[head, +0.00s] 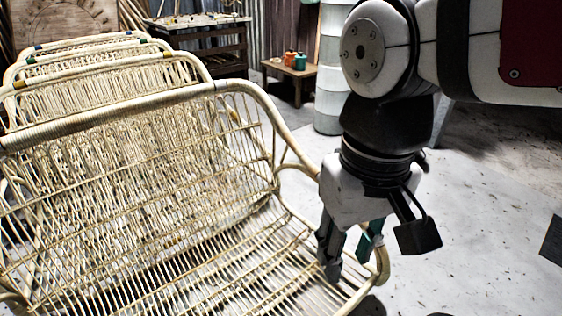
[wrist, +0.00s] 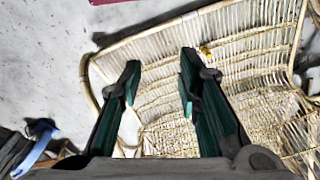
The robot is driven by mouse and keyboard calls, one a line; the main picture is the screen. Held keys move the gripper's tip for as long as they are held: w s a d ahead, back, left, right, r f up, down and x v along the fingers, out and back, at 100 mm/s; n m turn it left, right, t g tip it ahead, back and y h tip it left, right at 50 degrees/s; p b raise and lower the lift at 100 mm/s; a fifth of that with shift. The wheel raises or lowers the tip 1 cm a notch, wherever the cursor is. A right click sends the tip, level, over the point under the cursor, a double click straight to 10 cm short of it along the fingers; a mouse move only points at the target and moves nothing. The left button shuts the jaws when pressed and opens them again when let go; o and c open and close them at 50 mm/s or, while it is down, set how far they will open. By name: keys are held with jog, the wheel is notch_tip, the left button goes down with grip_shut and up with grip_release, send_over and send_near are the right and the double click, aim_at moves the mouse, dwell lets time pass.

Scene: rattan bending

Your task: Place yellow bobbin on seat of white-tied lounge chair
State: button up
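The nearest rattan lounge chair (head: 130,180) fills the left of the head view; its tie colour is not clear to me. It also shows below my gripper in the wrist view (wrist: 165,100). My gripper (head: 350,258) points down over the right part of this chair's seat. In the wrist view my gripper (wrist: 160,60) is open, with nothing between its fingers. A small yellow thing (wrist: 206,50) shows against the chair slats just right of the right fingertip. It may be the yellow bobbin, but it is too small to be sure. I cannot make it out in the head view.
Several more rattan chairs stand behind, with blue (head: 38,48), green (head: 31,60) and yellow (head: 19,84) ties. A small wooden stool (head: 283,70) holds an orange bobbin (head: 289,58) and a green bobbin (head: 299,62). A workbench (head: 205,22) stands at the back.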

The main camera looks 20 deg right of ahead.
jog(key=shift+n, duration=0.3)
jog(key=s, duration=0.3)
jog(key=s+d, duration=0.1)
jog(key=s, duration=0.1)
jog(key=shift+s, duration=0.3)
jog(key=shift+r, duration=0.1)
notch_tip(320, 180, up, 32)
jog(key=t+p, duration=0.4)
jog(key=p, duration=2.6)
jog(key=shift+d+r+p, duration=0.2)
jog(key=shift+r+p, duration=0.05)
jog(key=shift+p, duration=0.15)
